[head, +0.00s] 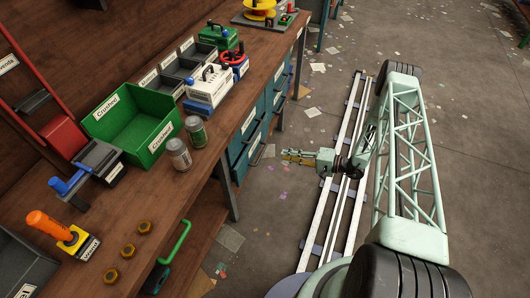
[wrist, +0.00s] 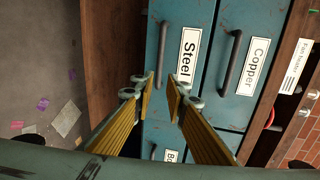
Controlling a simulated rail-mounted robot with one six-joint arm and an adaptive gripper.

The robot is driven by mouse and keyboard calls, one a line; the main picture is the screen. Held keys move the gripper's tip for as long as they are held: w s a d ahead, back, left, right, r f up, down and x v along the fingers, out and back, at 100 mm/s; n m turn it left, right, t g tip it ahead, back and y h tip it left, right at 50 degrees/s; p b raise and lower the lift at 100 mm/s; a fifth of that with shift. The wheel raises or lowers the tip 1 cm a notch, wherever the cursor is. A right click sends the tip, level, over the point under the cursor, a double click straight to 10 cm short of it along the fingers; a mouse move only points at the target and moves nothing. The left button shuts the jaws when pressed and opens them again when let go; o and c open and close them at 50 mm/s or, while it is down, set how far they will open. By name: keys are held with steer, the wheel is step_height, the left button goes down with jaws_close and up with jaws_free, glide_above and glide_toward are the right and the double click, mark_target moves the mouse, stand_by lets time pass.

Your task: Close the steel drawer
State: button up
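The steel drawer (wrist: 176,30) is a teal front with a white "Steel" label and a dark bar handle (wrist: 161,55). It fills the middle of the wrist view, beyond my fingertips. How far it stands out of the cabinet I cannot tell. My gripper (wrist: 162,88) has two yellow fingers, apart with a narrow empty gap between their tips, pointing at the lower part of this drawer front. I see no clear contact. In the head view, my gripper (head: 287,157) is at the right of the teal drawer cabinet (head: 247,140), with floor visible between; labels there are unreadable.
The copper drawer (wrist: 240,55) is beside the steel one, right in the wrist view. Another labelled drawer front is partly hidden behind my fingers. The wooden bench (head: 215,165) holds a green bin (head: 135,122), cans and tools. Floor around the rail (head: 335,190) has scattered scraps.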

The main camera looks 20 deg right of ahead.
mark_target(263, 151)
steer(key=shift+s+f, duration=0.15)
steer(key=shift+s, duration=0.05)
steer(key=shift+w+a, duration=0.1)
steer(key=shift+a, duration=0.05)
stand_by(0.3)
steer(key=shift+b+x, duration=0.95)
steer(key=shift+x, duration=5.8)
steer(key=shift+w, duration=0.1)
steer(key=shift+c, duration=0.7)
jaws_close()
